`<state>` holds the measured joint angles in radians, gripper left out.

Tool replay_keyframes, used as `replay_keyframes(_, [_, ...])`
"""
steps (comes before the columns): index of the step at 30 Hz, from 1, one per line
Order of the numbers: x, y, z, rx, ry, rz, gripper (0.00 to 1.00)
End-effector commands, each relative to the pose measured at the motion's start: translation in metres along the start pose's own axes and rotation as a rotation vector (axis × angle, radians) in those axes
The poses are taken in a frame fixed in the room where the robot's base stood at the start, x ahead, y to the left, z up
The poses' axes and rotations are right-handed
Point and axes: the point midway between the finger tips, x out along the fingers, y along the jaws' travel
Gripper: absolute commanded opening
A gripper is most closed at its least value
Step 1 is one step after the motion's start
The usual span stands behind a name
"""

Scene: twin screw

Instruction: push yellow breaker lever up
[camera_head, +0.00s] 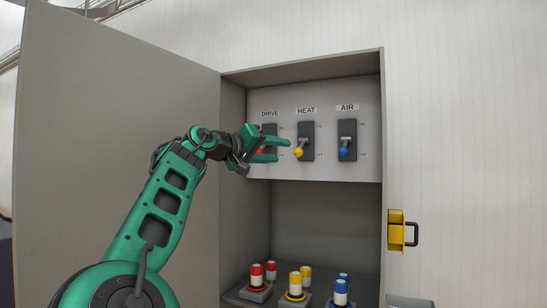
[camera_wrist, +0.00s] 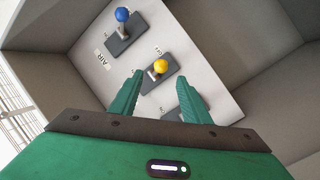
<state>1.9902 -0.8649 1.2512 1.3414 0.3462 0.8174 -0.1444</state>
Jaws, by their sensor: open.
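The yellow breaker lever (camera_head: 298,152) sits on the dark switch plate under the HEAT label, in the cabinet's upper panel. Its knob hangs low, level with the lower mark beside the plate. My gripper (camera_head: 284,149) is open and empty, just left of the yellow knob in the head view, in front of the DRIVE switch. In the wrist view the yellow knob (camera_wrist: 160,66) shows just beyond and between my two open fingertips (camera_wrist: 160,75). I cannot tell whether a finger touches it.
The blue AIR lever (camera_head: 344,152) is to the right, also low. The red DRIVE lever (camera_head: 261,151) is mostly hidden behind my fingers. The open cabinet door (camera_head: 120,100) stands at left. Red, yellow and blue-banded cylinders (camera_head: 295,283) stand on the lower shelf.

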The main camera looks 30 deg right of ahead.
Motion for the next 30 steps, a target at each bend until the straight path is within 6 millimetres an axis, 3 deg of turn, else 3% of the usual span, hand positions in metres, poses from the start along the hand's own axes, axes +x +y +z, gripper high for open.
replay_keyframes(8, [0.024, -0.004, -0.002, -0.001, 0.001, 0.015, 0.43])
replay_keyframes(21, [0.097, -0.001, -0.001, -0.001, -0.001, 0.016, 0.43])
replay_keyframes(30, [0.113, -0.001, -0.002, 0.000, 0.001, 0.016, 0.43])
